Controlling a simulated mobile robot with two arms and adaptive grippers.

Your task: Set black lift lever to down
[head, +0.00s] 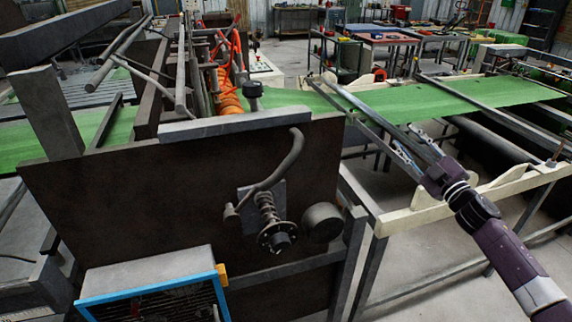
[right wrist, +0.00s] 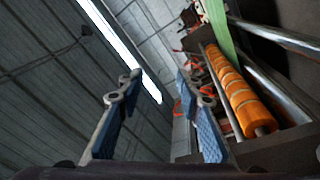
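A dark curved lever (head: 278,172) is on the front of the dark machine side plate, beside a spring and a round hub. Its upper end points up and to the right, and its lower end is at the left of the spring. I take it for the lift lever, but cannot be sure. My right gripper (head: 403,138) is to the right of it and well apart, over the table with the green sheet. In the right wrist view the right gripper (right wrist: 158,88) is open, with nothing between its blue pads. My left gripper is out of view.
The machine plate (head: 120,205) fills the middle left. A blue-framed box (head: 150,285) stands low in front. An orange roller (right wrist: 238,92) shows in the right wrist view. The green sheet (head: 440,100) lies over a framed table at right. Floor shows at lower right.

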